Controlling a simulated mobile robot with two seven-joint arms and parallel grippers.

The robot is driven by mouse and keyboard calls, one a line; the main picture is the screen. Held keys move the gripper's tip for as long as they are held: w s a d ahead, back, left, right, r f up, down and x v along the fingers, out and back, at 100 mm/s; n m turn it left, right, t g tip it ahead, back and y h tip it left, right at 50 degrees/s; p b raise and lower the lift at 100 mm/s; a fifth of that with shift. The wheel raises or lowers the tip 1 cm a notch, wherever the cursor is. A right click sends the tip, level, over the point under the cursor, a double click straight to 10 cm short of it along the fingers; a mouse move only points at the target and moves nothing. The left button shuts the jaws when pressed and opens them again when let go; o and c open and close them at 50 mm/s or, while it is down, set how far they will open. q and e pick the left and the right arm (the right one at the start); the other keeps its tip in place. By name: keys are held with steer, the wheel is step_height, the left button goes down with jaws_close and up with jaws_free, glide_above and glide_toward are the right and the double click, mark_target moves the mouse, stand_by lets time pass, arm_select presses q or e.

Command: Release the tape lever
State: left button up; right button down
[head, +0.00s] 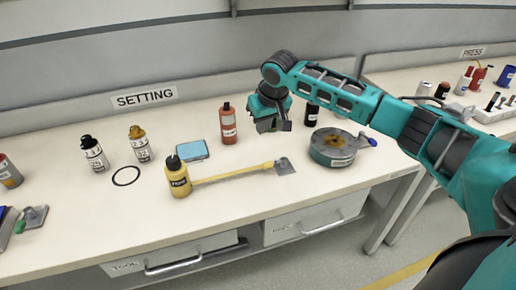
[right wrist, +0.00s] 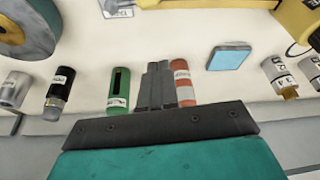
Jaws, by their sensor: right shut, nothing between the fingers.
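A round grey-green reel (head: 333,150) with a brown-yellow centre lies flat on the bench, right of the middle. A small blue lever-like knob (head: 372,142) sticks out on its right side. Part of the reel also shows at the top left of the right wrist view (right wrist: 22,25); the blue knob is not seen there. My right gripper (head: 278,127) hangs over the bench to the left of the reel, apart from it. Its fingers (right wrist: 157,84) are together and empty. My left gripper is not in view.
A red bottle (head: 228,124) stands left of my right gripper. A green bottle (right wrist: 118,92) shows in the wrist view. The front right bench is clear.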

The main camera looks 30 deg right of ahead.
stand_by(0.3)
steer(key=b+x, duration=0.1)
steer(key=x, duration=0.9)
steer(key=shift+f, duration=0.15)
steer(key=s+p, duration=0.1)
steer(key=s, duration=0.1)
steer(key=shift+s, duration=0.35)
steer(key=shift+s+a+f, duration=0.15)
steer(key=shift+s+f, duration=0.05)
steer(key=shift+s, duration=0.45)
steer(key=shift+w+f, duration=0.1)
